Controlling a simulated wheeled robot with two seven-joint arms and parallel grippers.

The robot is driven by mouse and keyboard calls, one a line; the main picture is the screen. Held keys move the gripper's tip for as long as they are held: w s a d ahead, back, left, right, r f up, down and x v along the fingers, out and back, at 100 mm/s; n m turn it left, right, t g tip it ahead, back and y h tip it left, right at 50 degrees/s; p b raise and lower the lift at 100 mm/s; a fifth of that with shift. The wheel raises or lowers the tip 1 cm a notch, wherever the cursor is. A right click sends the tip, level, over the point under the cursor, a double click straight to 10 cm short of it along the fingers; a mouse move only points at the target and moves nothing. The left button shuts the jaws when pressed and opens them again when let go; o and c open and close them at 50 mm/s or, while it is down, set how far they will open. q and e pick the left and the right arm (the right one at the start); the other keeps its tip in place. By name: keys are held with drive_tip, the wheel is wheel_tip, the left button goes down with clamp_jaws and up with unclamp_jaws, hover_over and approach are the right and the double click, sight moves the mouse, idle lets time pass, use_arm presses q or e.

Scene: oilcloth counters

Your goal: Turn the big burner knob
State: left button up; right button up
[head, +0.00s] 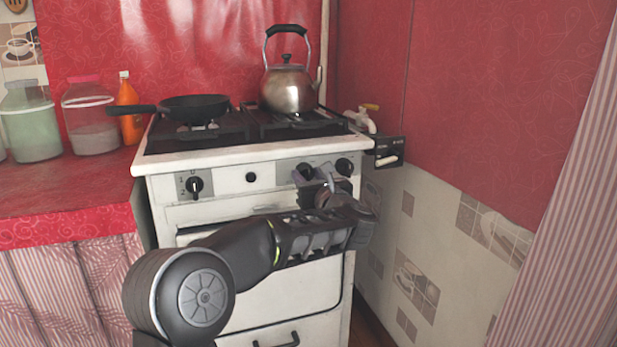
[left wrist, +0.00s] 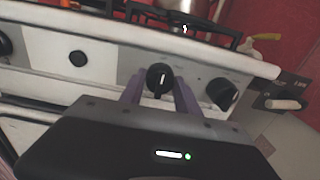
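The white stove (head: 230,160) has a front panel with black knobs. In the left wrist view one knob (left wrist: 160,78) with a white pointer line, roughly upright, sits between the two fingers of my left gripper (left wrist: 160,92). The fingers are apart, one on each side of it; whether they touch it I cannot tell. In the head view my left gripper (head: 319,182) is at this knob (head: 304,173) and partly covers it. Another knob (head: 344,166) is just to its right and a further knob (head: 194,185) is at the panel's left. Which knob is the big burner's I cannot tell. My right gripper is not in view.
A black pan (head: 195,108) and a steel kettle (head: 288,90) stand on the stove top. A gas tap (head: 360,119) and a black box with a white handle (head: 388,150) are at the stove's right. Jars (head: 92,120) stand on the red counter (head: 75,195).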

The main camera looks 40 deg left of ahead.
use_arm(q)
clamp_jaws()
